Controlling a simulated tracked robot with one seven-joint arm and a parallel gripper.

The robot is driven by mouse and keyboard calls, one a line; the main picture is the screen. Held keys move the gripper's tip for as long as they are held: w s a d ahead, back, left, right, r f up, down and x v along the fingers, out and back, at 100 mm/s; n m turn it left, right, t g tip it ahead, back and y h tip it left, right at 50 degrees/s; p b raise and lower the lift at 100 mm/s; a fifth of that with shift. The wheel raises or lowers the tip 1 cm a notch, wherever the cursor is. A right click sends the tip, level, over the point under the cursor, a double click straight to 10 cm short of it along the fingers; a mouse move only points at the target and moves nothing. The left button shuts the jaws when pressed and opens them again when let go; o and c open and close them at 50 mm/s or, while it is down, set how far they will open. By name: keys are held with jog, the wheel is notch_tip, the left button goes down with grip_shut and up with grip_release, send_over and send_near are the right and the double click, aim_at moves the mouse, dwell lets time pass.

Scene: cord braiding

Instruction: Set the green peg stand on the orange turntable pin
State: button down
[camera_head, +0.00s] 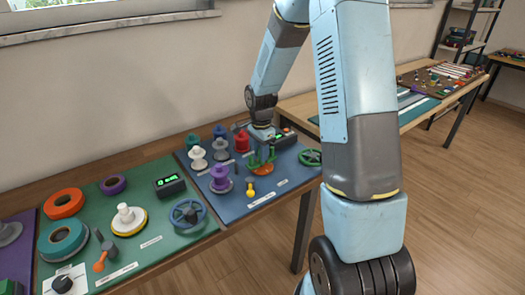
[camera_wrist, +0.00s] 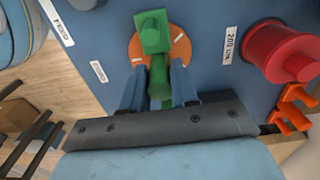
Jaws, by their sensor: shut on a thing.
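The green peg stand (camera_head: 262,157) is held by my gripper (camera_head: 262,143) over the orange turntable (camera_head: 264,170) on the blue board. In the wrist view my gripper (camera_wrist: 158,72) has its two blue fingers on either side of the stand's green stem. The stand's block-like end (camera_wrist: 152,33) lies across the middle of the orange turntable (camera_wrist: 180,45), which shows as a disc with white marks around it. The turntable pin is hidden behind the stand. I cannot tell whether the stand touches the turntable or hangs just above it.
A purple spool (camera_head: 220,181) and a yellow-knobbed lever (camera_head: 251,190) stand close in front and left. Pale and red spools are behind. A green handwheel (camera_head: 310,157) is to the right. A red spool (camera_wrist: 290,55) and orange clip (camera_wrist: 292,108) show in the wrist view.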

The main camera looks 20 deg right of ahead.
jog(key=shift+f, duration=0.5)
jog(key=c, duration=0.8)
grip_release()
jog(key=shift+s+r, duration=0.1)
jog(key=shift+r, duration=3.85)
